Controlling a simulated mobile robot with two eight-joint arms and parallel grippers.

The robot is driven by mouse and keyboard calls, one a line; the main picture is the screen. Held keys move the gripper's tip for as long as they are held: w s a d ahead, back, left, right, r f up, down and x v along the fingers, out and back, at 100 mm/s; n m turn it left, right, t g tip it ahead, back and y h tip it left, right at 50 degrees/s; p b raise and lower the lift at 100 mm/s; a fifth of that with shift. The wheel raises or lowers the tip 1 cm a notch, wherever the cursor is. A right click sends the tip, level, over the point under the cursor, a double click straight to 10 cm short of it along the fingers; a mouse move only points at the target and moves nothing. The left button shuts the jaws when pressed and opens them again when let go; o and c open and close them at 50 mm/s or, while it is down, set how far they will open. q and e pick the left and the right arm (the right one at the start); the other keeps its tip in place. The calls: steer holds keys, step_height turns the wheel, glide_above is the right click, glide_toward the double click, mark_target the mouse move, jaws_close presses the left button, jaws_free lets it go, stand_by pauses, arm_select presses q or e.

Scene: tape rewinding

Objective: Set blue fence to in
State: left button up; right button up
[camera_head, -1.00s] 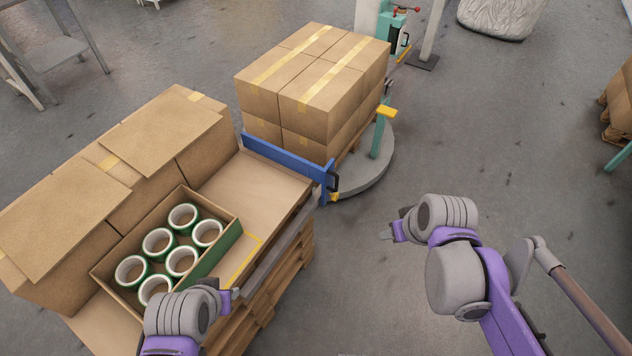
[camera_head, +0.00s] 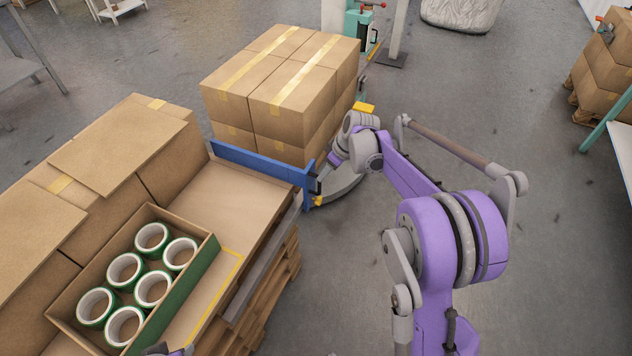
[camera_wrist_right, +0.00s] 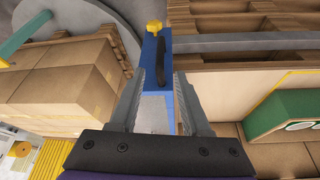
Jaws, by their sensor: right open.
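The blue fence (camera_head: 250,160) stands upright along the far end of the packing table, with a black handle (camera_head: 314,186) and a yellow part at its right end. My right gripper (camera_head: 331,162) is at that end, just beside the handle. In the right wrist view, my open right gripper (camera_wrist_right: 160,76) has one finger on each side of the blue fence (camera_wrist_right: 153,48) and black handle (camera_wrist_right: 161,59); contact cannot be told. My left gripper (camera_head: 168,350) shows only as a sliver at the bottom edge, and its jaws cannot be made out.
An open box (camera_head: 185,290) of green tape rolls sits on the table, beside large cardboard boxes (camera_head: 120,150) at left. Stacked cartons (camera_head: 285,85) on a round base stand behind the fence.

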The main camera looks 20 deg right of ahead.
steer(key=b+x, duration=0.1)
steer(key=x, duration=0.6)
steer(key=shift+a+f, duration=0.1)
steer(key=shift+f, duration=0.1)
jaws_close()
stand_by(1.1)
